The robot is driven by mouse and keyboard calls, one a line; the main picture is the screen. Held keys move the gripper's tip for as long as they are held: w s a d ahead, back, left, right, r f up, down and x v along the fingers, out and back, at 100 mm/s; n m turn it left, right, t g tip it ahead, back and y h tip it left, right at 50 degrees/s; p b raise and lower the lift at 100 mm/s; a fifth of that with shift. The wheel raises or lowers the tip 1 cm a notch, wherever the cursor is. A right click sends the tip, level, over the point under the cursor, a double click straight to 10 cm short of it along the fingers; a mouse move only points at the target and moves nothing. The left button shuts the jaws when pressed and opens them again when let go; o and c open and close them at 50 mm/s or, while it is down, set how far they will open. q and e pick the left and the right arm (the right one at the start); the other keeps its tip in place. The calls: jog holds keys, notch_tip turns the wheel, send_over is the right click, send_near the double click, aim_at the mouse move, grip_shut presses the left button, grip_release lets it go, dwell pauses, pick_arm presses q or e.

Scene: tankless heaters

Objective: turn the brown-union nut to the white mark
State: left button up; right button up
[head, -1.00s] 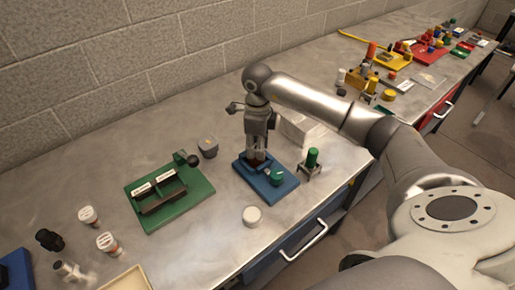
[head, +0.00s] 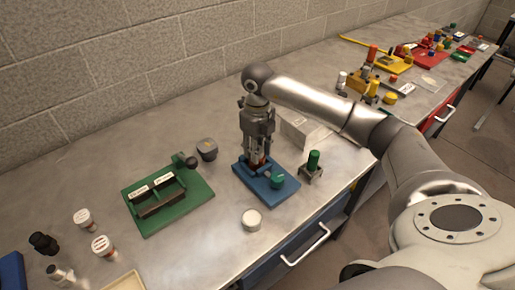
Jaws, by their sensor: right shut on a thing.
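My right gripper (head: 257,160) points straight down over the blue board (head: 246,183) and is shut on a small brown-red part at its fingertips, the brown-union nut (head: 258,163). The fingers hide most of the nut, and I cannot make out the white mark. A round green-teal knob (head: 278,180) stands on the same board, just right of the fingers. My left gripper is not in view.
A green board (head: 196,199) with labelled dark blocks lies to the left. A white box (head: 297,128) is behind.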

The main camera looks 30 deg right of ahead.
dwell(0.3)
jog(key=o, duration=1)
jog(key=shift+o, duration=0.2)
notch_tip(320, 180, up, 12)
dwell(0.3)
